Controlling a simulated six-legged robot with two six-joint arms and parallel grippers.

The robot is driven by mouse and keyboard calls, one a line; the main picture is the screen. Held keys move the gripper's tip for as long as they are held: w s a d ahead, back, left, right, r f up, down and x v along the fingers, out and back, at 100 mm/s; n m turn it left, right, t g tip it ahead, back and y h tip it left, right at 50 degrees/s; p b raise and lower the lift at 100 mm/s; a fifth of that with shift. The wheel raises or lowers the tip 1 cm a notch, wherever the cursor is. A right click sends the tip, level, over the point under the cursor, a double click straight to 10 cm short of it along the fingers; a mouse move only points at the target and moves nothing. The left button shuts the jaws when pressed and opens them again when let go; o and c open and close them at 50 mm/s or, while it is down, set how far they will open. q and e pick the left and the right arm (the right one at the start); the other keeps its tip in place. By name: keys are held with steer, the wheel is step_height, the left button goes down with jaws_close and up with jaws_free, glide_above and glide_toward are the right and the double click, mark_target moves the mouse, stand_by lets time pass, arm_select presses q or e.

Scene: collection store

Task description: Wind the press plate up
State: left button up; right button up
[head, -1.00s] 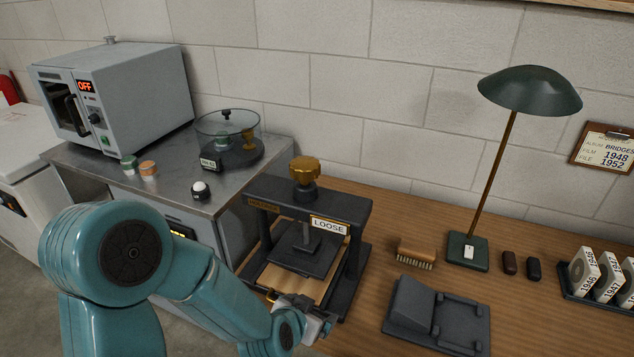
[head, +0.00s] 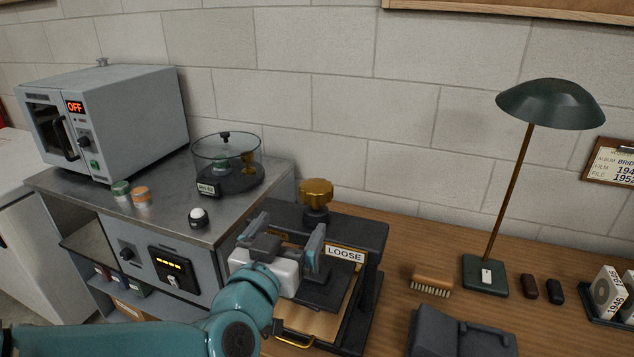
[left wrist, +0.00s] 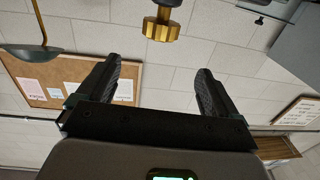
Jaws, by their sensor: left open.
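The press is a dark frame (head: 373,232) on the wooden bench, with a brass knob (head: 316,193) on top and a sign reading LOOSE (head: 345,254) on its front. Its dark plate (head: 328,293) hangs inside the frame over a wooden board (head: 308,322), partly hidden by my arm. My left gripper (head: 287,228) is open and empty, in front of the press and below the knob in the picture. In the left wrist view the brass knob (left wrist: 161,27) is beyond the open fingers (left wrist: 152,82), between them and apart from them. My right gripper is not in view.
A grey oven (head: 110,115) reading OFF and a clear-lidded round container (head: 227,165) stand on the metal cabinet at left. A brush (head: 431,285), a green lamp (head: 484,275) and a dark stand (head: 460,335) are right of the press. The space above the knob is clear.

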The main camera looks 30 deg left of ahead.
arm_select(q)
steer(key=p, duration=0.3)
glide_toward(317, 184)
steer(key=p+x, duration=0.1)
steer(key=x, duration=0.8)
steer(key=shift+f+p, duration=0.15)
steer(key=shift+p, duration=0.25)
steer(key=shift+w+a+f, duration=0.1)
steer(key=shift+w+a, duration=0.15)
steer(key=shift+w, duration=0.25)
steer(key=shift+s+d, duration=0.1)
steer(key=shift+c, duration=0.3)
steer(key=c, duration=0.9)
